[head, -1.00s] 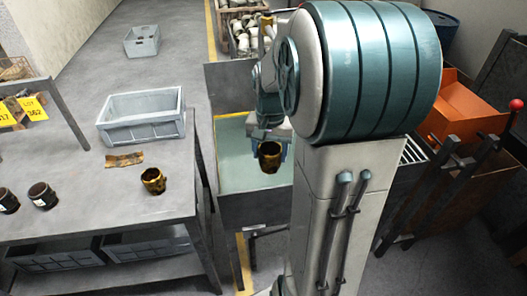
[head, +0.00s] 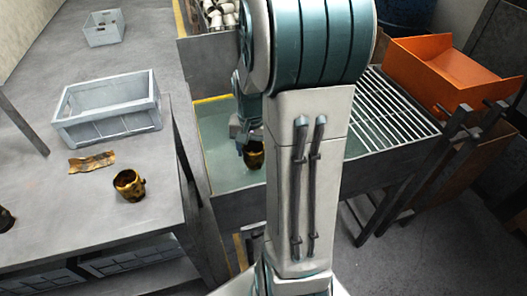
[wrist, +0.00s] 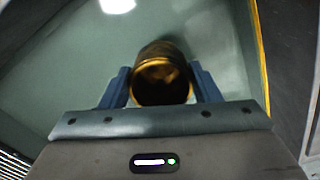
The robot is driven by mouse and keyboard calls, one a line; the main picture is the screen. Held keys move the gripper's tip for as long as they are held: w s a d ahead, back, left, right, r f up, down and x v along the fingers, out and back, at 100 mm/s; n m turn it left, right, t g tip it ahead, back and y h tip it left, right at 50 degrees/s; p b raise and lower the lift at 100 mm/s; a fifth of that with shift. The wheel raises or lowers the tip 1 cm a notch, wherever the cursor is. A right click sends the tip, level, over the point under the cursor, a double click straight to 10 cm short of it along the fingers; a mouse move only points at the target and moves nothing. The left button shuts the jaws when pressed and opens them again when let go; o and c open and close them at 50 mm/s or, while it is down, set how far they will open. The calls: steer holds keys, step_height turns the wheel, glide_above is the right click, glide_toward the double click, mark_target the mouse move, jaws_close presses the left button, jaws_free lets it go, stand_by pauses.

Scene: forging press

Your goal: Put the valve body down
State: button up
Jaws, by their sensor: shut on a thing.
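The valve body (head: 256,159), a dark golden-brown cup-like piece, is between the fingers of my gripper (head: 246,143). In the wrist view the valve body (wrist: 162,80) shows its round open end, with a blue finger of my gripper (wrist: 163,88) on each side. My gripper is shut on it over the tank (head: 213,125) of greenish liquid. I cannot tell how far the piece is from the liquid. A similar golden-brown piece (head: 129,185) stands on the grey table (head: 85,225) at left. My arm hides part of the tank.
A grey crate (head: 108,110) and a curved brown scrap (head: 92,162) lie on the table. A slatted grate (head: 395,115) is right of the tank, with an orange bin (head: 447,70) behind.

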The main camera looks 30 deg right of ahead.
steer(key=s+d+r, duration=0.1)
steer(key=s+d, duration=0.5)
steer(key=s, duration=0.1)
steer(key=shift+m, duration=0.4)
steer(key=w+a+f, duration=0.4)
steer(key=w+a, duration=0.1)
steer(key=w+a+f, duration=0.2)
steer(key=w+a, duration=0.1)
steer(key=shift+w+f, duration=0.15)
steer(key=shift+f, duration=0.2)
steer(key=shift+a+f, duration=0.1)
steer(key=shift+f, duration=1.95)
steer(key=shift+f, duration=0.15)
steer(key=o, duration=1.5)
